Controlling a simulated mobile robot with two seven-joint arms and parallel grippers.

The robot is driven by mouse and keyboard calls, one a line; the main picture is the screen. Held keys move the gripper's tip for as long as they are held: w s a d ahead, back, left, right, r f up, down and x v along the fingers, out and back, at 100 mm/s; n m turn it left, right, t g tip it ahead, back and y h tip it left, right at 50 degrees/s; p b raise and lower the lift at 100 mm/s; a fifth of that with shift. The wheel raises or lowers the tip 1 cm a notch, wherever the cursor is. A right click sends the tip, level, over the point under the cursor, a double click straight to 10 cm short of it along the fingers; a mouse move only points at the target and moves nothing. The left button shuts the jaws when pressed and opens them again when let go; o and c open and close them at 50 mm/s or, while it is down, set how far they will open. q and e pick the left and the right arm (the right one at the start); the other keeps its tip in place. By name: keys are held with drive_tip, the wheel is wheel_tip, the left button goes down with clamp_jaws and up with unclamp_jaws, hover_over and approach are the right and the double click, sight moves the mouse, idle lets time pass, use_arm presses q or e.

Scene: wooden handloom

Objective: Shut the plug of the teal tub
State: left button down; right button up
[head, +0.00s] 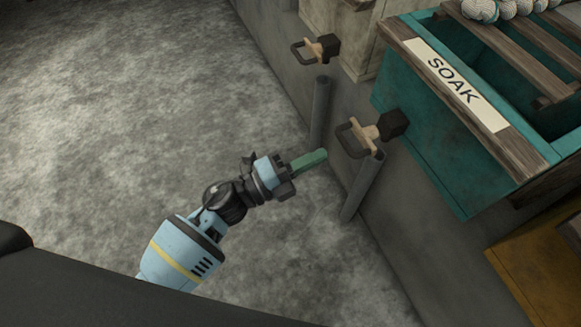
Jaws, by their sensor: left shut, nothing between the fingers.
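The teal tub (425,148) stands at the right with a wooden rim and a label reading SOAK. Its plug (368,133) sticks out of the left end, with a dark block, a tan body and a dark loop handle. A grey pipe (361,187) hangs below it. My left gripper (310,160) is shut and empty, its greenish fingers pointing right toward the plug. It appears a short way left of the handle and apart from it. My right gripper is not in view.
A second similar plug (317,48) with its own pipe (320,112) sits farther back on a beige tub. Wooden slats (525,45) with pale balls lie across the teal tub. A yellow tub (535,262) is at the lower right. The grey floor (130,110) at left is clear.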

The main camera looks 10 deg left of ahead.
sight(343, 143)
use_arm(q)
drive_tip(key=shift+x, duration=1.55)
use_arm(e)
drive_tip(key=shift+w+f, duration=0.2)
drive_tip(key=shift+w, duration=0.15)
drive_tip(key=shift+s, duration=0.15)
use_arm(q)
drive_tip(key=x, duration=0.3)
drive_tip(key=shift+w+d+f+b, duration=0.15)
drive_tip(key=shift+f+b, duration=0.15)
drive_tip(key=shift+b, duration=0.1)
drive_tip(key=shift+r, duration=0.15)
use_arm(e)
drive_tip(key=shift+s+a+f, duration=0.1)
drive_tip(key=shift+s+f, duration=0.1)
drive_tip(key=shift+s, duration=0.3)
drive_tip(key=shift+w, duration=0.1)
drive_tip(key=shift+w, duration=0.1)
